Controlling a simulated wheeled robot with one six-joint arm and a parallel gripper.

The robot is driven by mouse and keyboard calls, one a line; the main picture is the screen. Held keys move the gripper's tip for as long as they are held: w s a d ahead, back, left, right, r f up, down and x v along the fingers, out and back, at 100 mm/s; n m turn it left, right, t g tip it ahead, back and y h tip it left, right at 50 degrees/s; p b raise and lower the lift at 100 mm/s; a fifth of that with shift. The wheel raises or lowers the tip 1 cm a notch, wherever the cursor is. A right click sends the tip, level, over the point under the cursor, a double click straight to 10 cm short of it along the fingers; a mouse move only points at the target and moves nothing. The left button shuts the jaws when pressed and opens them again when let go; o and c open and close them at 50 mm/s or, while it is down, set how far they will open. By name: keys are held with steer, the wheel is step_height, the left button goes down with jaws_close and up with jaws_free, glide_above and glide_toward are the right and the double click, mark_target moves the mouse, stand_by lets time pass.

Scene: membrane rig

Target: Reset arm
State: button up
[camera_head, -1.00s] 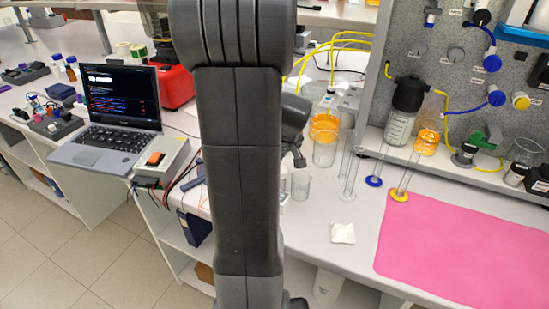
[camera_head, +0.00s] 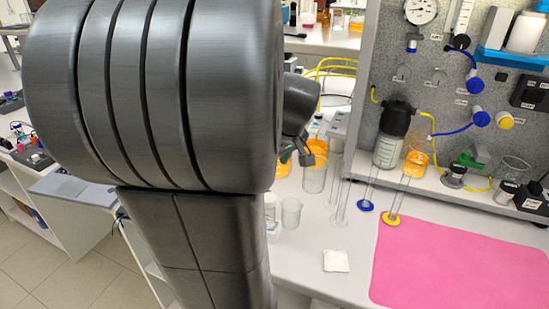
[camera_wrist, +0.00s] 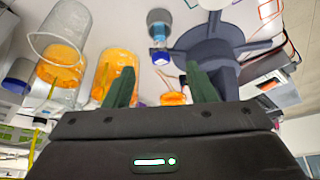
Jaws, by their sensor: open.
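My gripper (camera_wrist: 162,88) shows in the wrist view with its two dark green fingers spread apart and nothing between them. In the head view my dark grey arm fills the left middle and hides most of the gripper. Only a small part of the wrist end shows at the arm's right, above the beakers. An empty clear beaker (camera_head: 291,212) stands on the bench beside my arm in the head view.
Tall glass cylinders with a blue base (camera_head: 365,205) and a yellow base (camera_head: 391,219) stand right of the beakers. A pink mat (camera_head: 440,262) and a white square (camera_head: 336,261) lie in front. A grey panel (camera_head: 440,85) with tubing and fittings rises behind.

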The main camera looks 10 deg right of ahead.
steer(key=shift+s+r, duration=0.15)
steer(key=shift+r, duration=0.35)
steer(key=shift+g, duration=0.3)
steer(key=x, duration=1.5)
steer(key=shift+r+p, duration=0.5)
steer(key=shift+p, duration=0.2)
steer(key=shift+f, duration=0.15)
